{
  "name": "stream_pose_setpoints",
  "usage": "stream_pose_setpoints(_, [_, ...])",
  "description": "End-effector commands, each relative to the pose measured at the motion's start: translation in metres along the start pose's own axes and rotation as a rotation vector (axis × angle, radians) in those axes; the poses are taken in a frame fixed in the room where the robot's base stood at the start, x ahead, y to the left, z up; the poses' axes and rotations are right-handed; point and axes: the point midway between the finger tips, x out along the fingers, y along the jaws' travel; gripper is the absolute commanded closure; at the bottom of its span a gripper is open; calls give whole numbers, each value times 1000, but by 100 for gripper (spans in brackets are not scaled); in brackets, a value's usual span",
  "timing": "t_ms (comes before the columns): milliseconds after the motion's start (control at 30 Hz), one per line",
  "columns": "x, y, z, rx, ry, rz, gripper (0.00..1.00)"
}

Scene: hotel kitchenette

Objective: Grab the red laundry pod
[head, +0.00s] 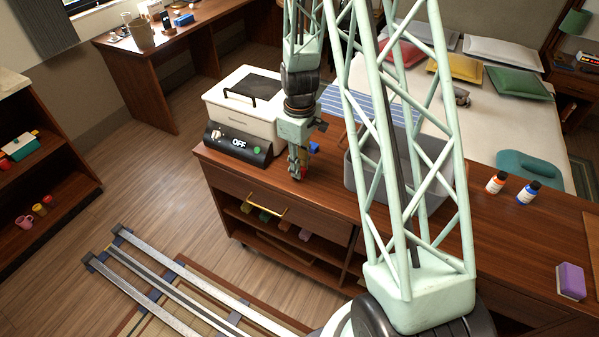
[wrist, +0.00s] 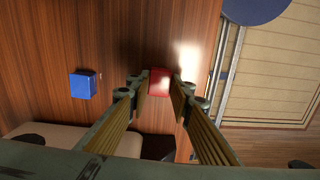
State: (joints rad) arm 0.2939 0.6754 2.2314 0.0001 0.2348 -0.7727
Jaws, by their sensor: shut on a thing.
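The red laundry pod (wrist: 159,81) is a small red block between the two fingertips of my gripper (wrist: 158,95) in the wrist view. My gripper is shut on it, just over the wooden counter top. In the head view my gripper (head: 298,170) points down near the counter's front edge, right of the white appliance, and a bit of red shows at its tip. I cannot tell whether the pod touches the counter. A blue block (wrist: 83,85) lies on the counter to the left of the pod in the wrist view, apart from my gripper.
A white appliance (head: 243,112) marked OFF stands left of my gripper. A grey bin (head: 437,150) stands to the right. Two small bottles (head: 496,182) and a purple block (head: 571,281) are farther right. The counter (head: 330,197) is bare in front of the bin.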

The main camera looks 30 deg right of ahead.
Motion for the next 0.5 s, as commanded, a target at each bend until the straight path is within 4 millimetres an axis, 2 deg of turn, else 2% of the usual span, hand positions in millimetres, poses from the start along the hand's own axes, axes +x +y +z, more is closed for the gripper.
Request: stream_pose_setpoints(500, [-6, 0, 0, 0, 1, 1, 87])
